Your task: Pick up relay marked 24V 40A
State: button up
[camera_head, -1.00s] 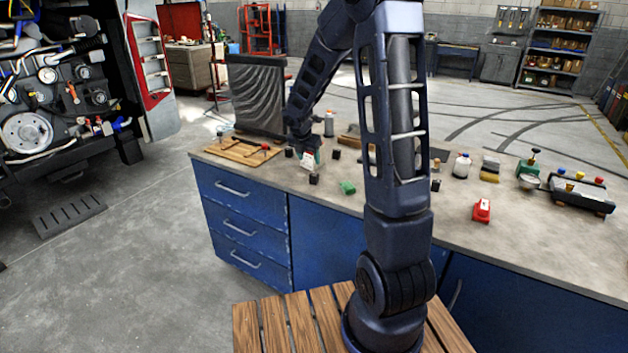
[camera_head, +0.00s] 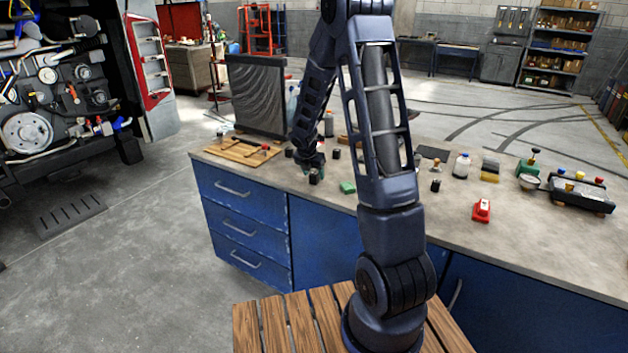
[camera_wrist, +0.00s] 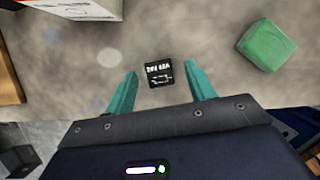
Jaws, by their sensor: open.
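The relay is a small black block (camera_wrist: 159,74) with white lettering on top, which looks like 24V 40A, in the wrist view. It lies on the grey bench top between the tips of my gripper (camera_wrist: 160,76), with a gap on each side. The two teal fingers are open and hold nothing. In the head view a black block (camera_head: 313,178) sits at the front of the bench, just below my gripper (camera_head: 312,166), whose fingers are hard to make out there.
A green block (camera_wrist: 266,45) lies right of the relay, also in the head view (camera_head: 348,187). Other small black blocks (camera_head: 336,154) (camera_head: 289,152) stand nearby. A wooden board (camera_head: 238,150) is at the left. A red device (camera_head: 481,211) lies farther right.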

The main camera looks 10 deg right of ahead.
jog(key=shift+x, duration=1.2)
jog(key=c, duration=1.1)
jog(key=shift+o, duration=0.2)
